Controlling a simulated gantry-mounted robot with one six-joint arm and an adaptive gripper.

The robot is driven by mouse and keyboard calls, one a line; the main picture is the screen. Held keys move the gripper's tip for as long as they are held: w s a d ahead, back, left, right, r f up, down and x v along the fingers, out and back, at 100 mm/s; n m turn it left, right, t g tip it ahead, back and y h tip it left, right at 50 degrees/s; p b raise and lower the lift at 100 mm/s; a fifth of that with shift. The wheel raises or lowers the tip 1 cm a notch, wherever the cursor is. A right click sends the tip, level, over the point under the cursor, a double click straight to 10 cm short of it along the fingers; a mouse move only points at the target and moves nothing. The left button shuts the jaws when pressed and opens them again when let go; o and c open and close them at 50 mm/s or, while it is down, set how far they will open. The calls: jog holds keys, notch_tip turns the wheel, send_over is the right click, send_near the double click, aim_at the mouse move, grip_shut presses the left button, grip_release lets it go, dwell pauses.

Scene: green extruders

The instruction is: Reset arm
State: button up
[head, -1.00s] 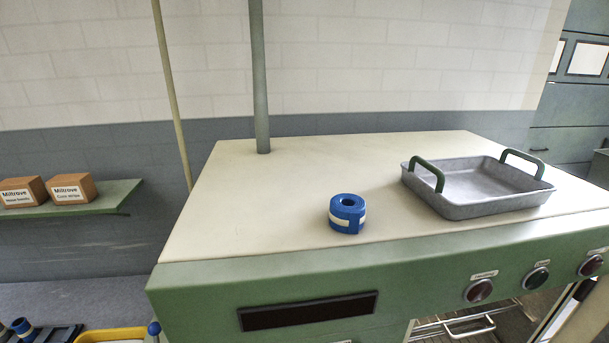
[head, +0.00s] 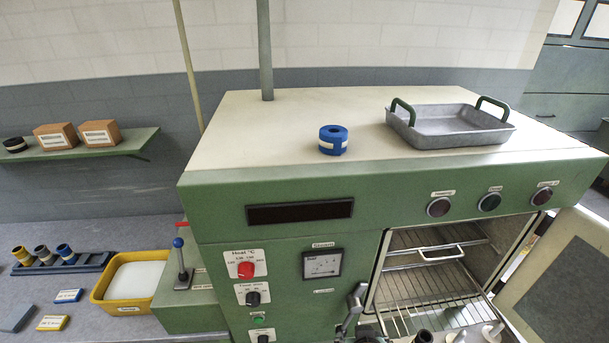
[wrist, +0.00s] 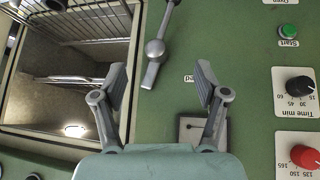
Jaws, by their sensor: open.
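My gripper (wrist: 162,85) is open and empty in the wrist view, its two fingers apart in front of the green machine's front panel. A grey lever handle (wrist: 154,52) shows between and beyond the fingertips; I cannot tell how far off it is. In the head view the gripper itself cannot be made out. The green oven (head: 220,215) has its door (head: 560,290) swung open to the right, with wire racks (head: 425,262) inside.
A blue roll (head: 333,140) and a grey tray (head: 450,128) with green handles sit on the oven top. Left are a yellow bin (head: 103,290), a dark rack (head: 60,264) with several rolls, and a shelf (head: 130,143) with boxes. The open door takes up room at right.

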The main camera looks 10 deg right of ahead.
jog(key=s+a+r+n+t+y+p, duration=0.1)
jog(key=s+a+r+t, duration=0.2)
jog(key=a+r, duration=0.5)
jog(key=s+a+r+n+t+y+p, duration=0.1)
jog(key=s+a+r+t+y, duration=0.3)
jog(key=a, duration=0.7)
notch_tip(320, 180, up, 17)
jog(key=w+d+g+h+p, duration=0.1)
jog(key=w+h+p, duration=0.1)
jog(key=p, duration=1.4)
jog(key=shift+w, duration=0.15)
